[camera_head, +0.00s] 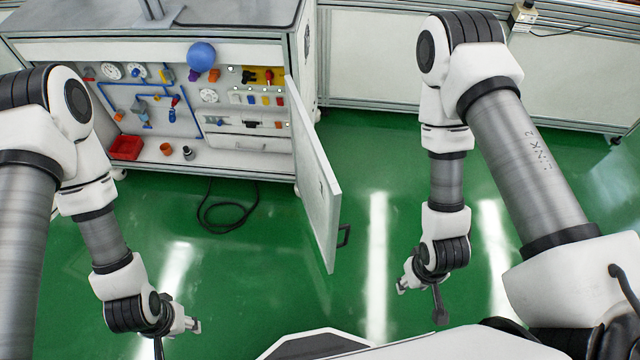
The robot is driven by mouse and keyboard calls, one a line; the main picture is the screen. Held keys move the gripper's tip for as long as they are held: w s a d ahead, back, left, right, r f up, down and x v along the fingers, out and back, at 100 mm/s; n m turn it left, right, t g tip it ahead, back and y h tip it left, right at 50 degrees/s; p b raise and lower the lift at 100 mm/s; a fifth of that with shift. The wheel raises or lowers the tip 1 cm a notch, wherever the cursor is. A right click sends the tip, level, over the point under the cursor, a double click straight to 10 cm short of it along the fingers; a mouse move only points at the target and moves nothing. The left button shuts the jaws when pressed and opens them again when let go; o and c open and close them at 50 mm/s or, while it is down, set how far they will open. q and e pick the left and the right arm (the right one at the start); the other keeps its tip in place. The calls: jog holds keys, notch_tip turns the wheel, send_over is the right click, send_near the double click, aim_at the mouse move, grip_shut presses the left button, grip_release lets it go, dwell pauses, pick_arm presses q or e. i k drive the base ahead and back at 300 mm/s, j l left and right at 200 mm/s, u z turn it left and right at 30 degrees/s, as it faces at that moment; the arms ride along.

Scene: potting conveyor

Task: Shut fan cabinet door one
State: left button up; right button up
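The cabinet (225,48) stands at the back left with its front open. Its white door (316,185) is hinged at the right side of the opening and swung well out toward me. A dark handle (344,236) sits near the door's free lower edge. My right gripper (402,287) hangs over the floor to the right of the door, apart from the handle; its fingers are small and partly turned away. My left gripper (196,326) is low at the bottom left, far from the door, and its fingers are too small to judge. Neither gripper touches the door.
Inside the cabinet are blue pipes, valves, a red bin (126,147) and small orange and grey parts. A blue ball (201,56) shows at its top edge. A black cable (228,212) lies on the green floor. A white-panelled frame (375,60) stands behind.

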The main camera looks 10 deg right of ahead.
aim_at(320, 192)
jog(key=i+l+u, duration=0.15)
jog(key=l+u, duration=0.15)
jog(key=l, duration=0.3)
jog(key=i+l+u, duration=0.15)
jog(key=l+u, duration=0.15)
jog(key=l, duration=0.3)
jog(key=l+u, duration=0.3)
jog(key=l, duration=0.3)
jog(key=k+l, duration=0.2)
jog(key=k+l+z, duration=0.2)
jog(key=k+z, duration=0.15)
jog(key=k+l+z, duration=0.4)
jog(key=i+j, duration=0.05)
jog(key=j, duration=0.05)
